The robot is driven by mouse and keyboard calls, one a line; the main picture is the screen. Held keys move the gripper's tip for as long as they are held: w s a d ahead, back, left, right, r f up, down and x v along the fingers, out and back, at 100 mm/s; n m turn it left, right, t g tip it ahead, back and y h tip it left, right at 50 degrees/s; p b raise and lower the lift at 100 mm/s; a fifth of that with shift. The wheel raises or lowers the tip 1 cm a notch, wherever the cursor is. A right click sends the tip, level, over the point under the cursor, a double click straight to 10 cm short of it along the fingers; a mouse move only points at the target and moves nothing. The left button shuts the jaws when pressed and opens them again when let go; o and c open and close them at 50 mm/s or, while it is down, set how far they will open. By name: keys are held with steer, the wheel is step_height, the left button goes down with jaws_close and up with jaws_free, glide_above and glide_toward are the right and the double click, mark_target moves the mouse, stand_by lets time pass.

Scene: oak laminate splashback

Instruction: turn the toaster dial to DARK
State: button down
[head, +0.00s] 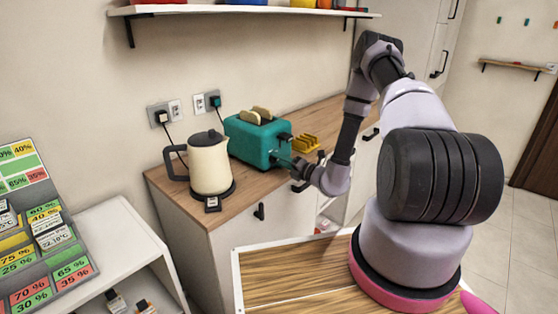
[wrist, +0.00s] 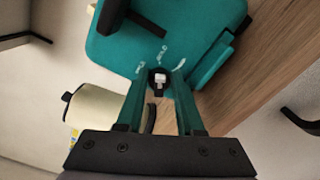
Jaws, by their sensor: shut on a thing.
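The teal toaster (head: 246,142) stands on the wooden counter with slices of bread in its top. In the wrist view, its end face (wrist: 200,35) fills the upper middle. The small dark dial (wrist: 159,75) has a pale mark and sits among small white labels, too blurred to read surely. My gripper (wrist: 157,88) is shut on the dial, one finger on each side. In the head view, my gripper (head: 289,165) is at the toaster's near right end, and the dial is hidden there.
A cream kettle (head: 209,165) stands on its dark base left of the toaster. A yellow rack (head: 306,143) is just right of it. Wall sockets (head: 163,115) with cords are behind. A shelf (head: 245,10) hangs above. The counter's far right part is clear.

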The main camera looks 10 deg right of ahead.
steer(key=m, duration=0.5)
steer(key=shift+f+m, duration=0.25)
steer(key=shift+m, duration=0.05)
steer(key=m, duration=0.5)
steer(key=shift+f, duration=0.15)
steer(key=shift+m, duration=0.3)
steer(key=c, duration=0.5)
jaws_free()
steer(key=shift+c, duration=0.2)
steer(key=shift+s, duration=0.1)
steer(key=v, duration=1)
steer(key=shift+s+d, duration=0.25)
